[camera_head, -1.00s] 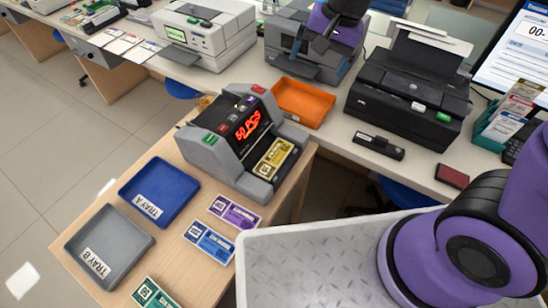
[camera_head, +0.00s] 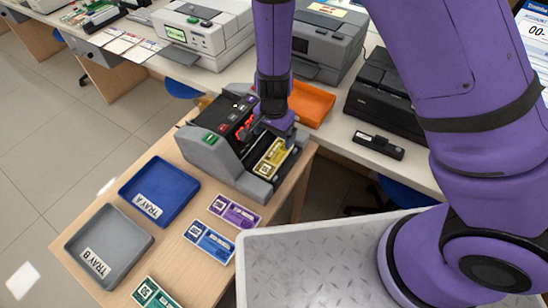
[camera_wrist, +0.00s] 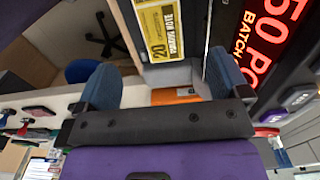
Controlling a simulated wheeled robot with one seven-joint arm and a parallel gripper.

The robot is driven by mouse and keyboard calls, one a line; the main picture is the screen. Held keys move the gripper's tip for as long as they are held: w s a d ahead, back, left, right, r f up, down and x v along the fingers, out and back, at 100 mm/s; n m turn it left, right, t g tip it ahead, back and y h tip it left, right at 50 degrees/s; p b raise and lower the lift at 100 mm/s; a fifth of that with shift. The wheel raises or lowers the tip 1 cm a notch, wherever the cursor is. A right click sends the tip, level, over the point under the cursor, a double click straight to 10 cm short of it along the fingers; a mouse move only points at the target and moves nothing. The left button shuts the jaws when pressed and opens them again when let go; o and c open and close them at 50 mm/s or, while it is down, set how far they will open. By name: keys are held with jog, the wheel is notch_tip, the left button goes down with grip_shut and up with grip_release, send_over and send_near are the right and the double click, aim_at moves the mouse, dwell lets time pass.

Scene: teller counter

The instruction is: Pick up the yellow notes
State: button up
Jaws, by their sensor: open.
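The yellow notes (camera_head: 270,160) lie in the output slot at the front of the grey note counter (camera_head: 218,160). In the wrist view the yellow notes (camera_wrist: 162,28) show ahead of the jaws, marked 20. My gripper (camera_head: 280,122) is above the counter, by the back end of the notes. In the wrist view my gripper (camera_wrist: 156,84) has its two blue-padded fingers wide apart, with nothing between them. The fingers do not appear to touch the notes. The counter's red display (camera_wrist: 270,35) is to the right, and my wrist partly hides the counter's top in the head view.
A blue tray A (camera_head: 178,180) and a grey tray B (camera_head: 135,228) lie on the wooden desk. Purple notes (camera_head: 235,211), blue notes (camera_head: 210,241) and green notes (camera_head: 152,293) lie nearby. An orange tray (camera_head: 315,101) and a black printer (camera_head: 385,95) stand behind.

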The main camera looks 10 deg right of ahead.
aim_at(274, 157)
notch_tip(274, 157, down, 10)
jog(key=shift+f, duration=0.1)
dwell(0.5)
jog(key=c, duration=1.1)
